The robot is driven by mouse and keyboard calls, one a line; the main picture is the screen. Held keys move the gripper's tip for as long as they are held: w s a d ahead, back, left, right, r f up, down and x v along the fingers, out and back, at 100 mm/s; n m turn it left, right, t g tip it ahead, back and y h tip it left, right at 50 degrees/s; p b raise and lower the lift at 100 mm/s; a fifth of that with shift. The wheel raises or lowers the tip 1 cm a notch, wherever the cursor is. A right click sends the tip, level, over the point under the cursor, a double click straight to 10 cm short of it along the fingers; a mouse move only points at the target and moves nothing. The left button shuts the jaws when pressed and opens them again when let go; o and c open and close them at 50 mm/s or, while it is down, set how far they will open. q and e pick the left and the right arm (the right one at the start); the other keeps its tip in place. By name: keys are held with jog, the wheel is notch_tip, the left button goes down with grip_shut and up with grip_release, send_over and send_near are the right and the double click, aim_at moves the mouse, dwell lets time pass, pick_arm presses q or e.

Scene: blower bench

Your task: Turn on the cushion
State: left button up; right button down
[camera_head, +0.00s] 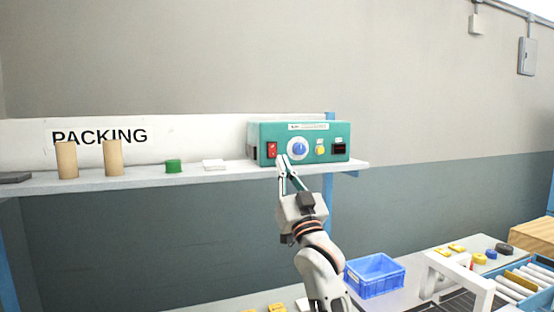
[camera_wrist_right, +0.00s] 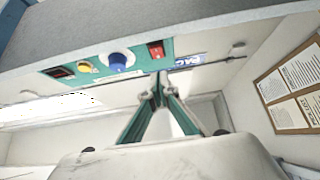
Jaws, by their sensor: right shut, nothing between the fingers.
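The teal blower box (camera_head: 301,142) stands on the right end of the shelf. Its front has a red rocker switch (camera_head: 272,150), a blue knob (camera_head: 299,149) on a white dial, a yellow button (camera_head: 320,150) and a dark socket or display (camera_head: 339,149). My right gripper (camera_head: 283,162) is shut and empty, its tips just below and between the red switch and the blue knob. In the wrist view, the gripper tips (camera_wrist_right: 157,84) point at the panel below the red switch (camera_wrist_right: 155,51); the blue knob (camera_wrist_right: 118,62) is to the left. I cannot tell whether they touch. No cushion shows.
Below, a blue crate (camera_head: 375,275) and a white frame (camera_head: 455,281) stand on the bench. The space before the shelf's left part is clear.

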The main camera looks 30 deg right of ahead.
aim_at(273, 152)
jog(key=w, duration=0.3)
jog(key=shift+w+d+r, duration=0.15)
jog(key=shift+w+d, duration=0.1)
jog(key=shift+d, duration=0.15)
jog(key=shift+w+d+p, duration=0.15)
jog(key=shift+w+p, duration=0.15)
jog(key=shift+w, duration=0.2)
pick_arm(q)
jog(key=shift+s+a+f, duration=0.25)
jog(key=shift+s+f, duration=0.05)
jog(key=shift+s, duration=0.05)
jog(key=shift+f, duration=0.1)
pick_arm(e)
jog(key=shift+f+b, duration=0.2)
jog(key=shift+b, duration=0.15)
jog(key=shift+w+d+f+t+h+b, duration=0.1)
jog(key=shift+w+f+t+h+b, duration=0.25)
jog(key=shift+b, duration=0.8)
jog(key=shift+w+r+p, duration=0.1)
jog(key=shift+r+p, duration=0.2)
pick_arm(q)
jog(key=shift+w+d+r+h, duration=0.3)
jog(key=shift+w+d, duration=0.3)
jog(key=shift+d, duration=0.25)
pick_arm(e)
jog(key=shift+r, duration=0.1)
